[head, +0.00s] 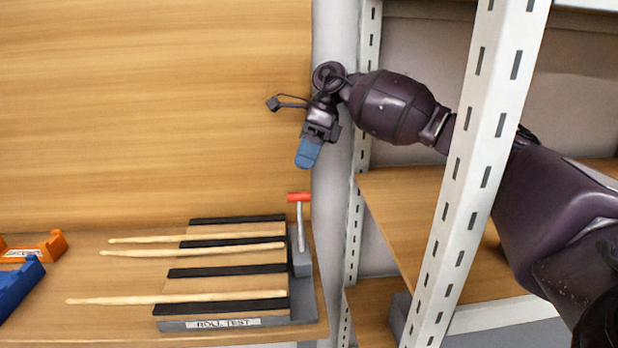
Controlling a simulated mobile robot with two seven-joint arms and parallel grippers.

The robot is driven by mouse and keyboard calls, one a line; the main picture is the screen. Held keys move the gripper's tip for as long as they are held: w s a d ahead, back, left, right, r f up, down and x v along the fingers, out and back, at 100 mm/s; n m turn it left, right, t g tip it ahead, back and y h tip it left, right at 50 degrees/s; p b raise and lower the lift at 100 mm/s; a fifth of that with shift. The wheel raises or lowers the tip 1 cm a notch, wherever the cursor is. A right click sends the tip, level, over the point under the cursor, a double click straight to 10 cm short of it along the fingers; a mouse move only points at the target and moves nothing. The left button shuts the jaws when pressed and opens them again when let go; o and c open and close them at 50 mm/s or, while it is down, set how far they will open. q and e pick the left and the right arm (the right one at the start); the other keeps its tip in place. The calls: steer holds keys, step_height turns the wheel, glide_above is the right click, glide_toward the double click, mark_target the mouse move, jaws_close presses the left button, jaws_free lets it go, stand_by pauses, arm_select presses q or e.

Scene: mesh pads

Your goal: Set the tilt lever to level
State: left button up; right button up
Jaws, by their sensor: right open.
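The tilt lever (300,225) has a red T-shaped handle on a thin grey stem. It rises from a grey block at the right side of the roll test board (170,324) and looks about upright; its exact setting I cannot tell. The board has black strips and a "ROLL TEST" label. My right gripper (308,153), with blue fingertips, is open and empty. It points down above the lever handle, apart from it. My left gripper is not in view.
Several pale wooden sticks, one of them the front stick (175,298), lie across the board. An orange block (50,246) and a blue block (18,288) sit at the left. A white perforated post (480,170) and wooden shelves (400,205) stand at the right, by my right arm.

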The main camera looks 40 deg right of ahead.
step_height(320, 180, up, 11)
steer(key=p, duration=0.2)
steer(key=shift+f, duration=0.1)
stand_by(0.5)
